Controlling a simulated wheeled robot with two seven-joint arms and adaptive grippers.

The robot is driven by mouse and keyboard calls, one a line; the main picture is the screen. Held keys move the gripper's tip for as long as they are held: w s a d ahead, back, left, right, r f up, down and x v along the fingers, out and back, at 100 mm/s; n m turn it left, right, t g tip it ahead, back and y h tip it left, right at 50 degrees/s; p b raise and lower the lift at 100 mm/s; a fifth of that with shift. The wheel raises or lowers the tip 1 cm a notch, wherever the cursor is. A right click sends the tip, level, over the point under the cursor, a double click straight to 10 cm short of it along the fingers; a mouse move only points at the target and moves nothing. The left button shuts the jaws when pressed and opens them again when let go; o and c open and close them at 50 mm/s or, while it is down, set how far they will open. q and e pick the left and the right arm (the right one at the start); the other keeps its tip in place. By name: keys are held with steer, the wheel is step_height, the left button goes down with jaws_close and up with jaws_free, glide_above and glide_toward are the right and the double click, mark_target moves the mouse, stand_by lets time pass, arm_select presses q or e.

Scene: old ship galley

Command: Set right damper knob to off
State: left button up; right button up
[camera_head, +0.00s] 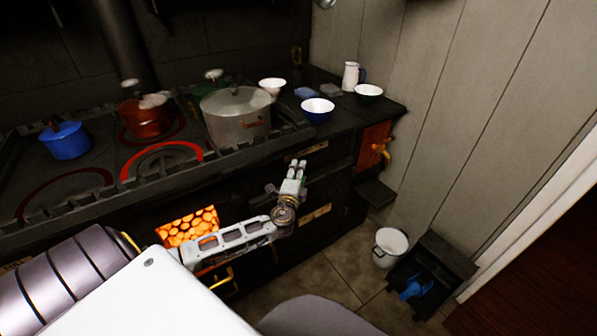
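The black stove fills the left and middle of the head view, with its front face (338,178) toward me. My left gripper (297,164) is held close to this front, below the stove's top edge, with its fingers pointing up and away. Its two pale fingers look close together, but their gap is too small to judge. A small greyish knob-like shape (271,188) shows just left of the gripper; I cannot tell whether it is a damper knob or part of the gripper. No knob setting can be read. My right gripper is not in view.
A large grey pot (236,118), a copper pot (145,118) and a blue pot (66,141) stand on the stove. Bowls and a white jug (351,77) stand at right. Glowing orange mesh (190,227) shows behind my forearm. A white bucket (389,247) stands on the floor.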

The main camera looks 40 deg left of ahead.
arm_select(q)
steer(key=v, duration=1)
steer(key=shift+s, duration=0.25)
stand_by(0.8)
